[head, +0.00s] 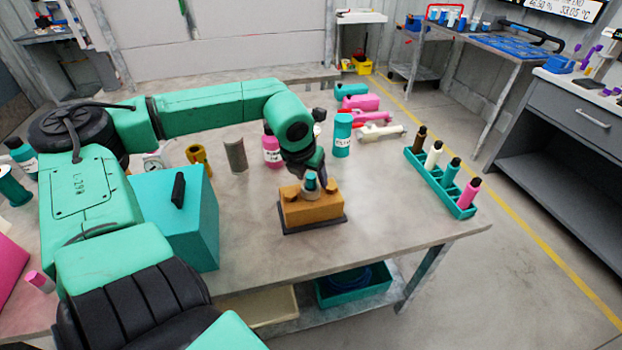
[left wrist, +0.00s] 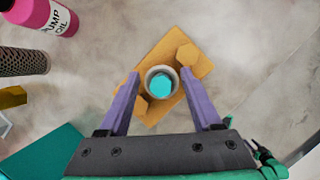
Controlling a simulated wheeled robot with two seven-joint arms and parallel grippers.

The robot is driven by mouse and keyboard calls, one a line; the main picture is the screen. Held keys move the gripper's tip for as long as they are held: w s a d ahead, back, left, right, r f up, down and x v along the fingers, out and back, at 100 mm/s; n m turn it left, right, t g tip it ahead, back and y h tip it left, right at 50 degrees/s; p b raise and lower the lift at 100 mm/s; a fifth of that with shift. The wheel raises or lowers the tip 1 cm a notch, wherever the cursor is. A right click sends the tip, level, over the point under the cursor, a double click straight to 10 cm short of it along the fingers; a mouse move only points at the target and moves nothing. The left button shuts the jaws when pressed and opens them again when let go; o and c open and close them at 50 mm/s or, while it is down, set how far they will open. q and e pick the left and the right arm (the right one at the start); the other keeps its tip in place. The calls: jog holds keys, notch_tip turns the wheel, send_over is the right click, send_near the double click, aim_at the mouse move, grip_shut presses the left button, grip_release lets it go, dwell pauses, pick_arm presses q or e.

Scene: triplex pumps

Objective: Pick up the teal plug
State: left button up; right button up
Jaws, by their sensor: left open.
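A teal plug (left wrist: 161,84) sits inside a grey ring on top of an orange pump block (head: 315,207). It also shows, small and partly covered, in the head view (head: 311,182). My left gripper (left wrist: 161,73) is open, pointing down over the block. Its purple fingers lie on either side of the grey ring; I cannot tell whether they touch it. Another teal-topped piece (head: 453,168) stands in the teal rack (head: 420,180) at the right. My right gripper is not in view.
The rack also holds brown, white and pink pieces. A pink oil bottle (head: 271,150) and a teal bottle (head: 342,135) stand behind the block. A large teal box (head: 195,230) is to its left. The table's front right (head: 400,225) is clear.

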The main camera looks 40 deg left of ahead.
pick_arm(q)
grip_shut()
jog(key=shift+r, duration=0.1)
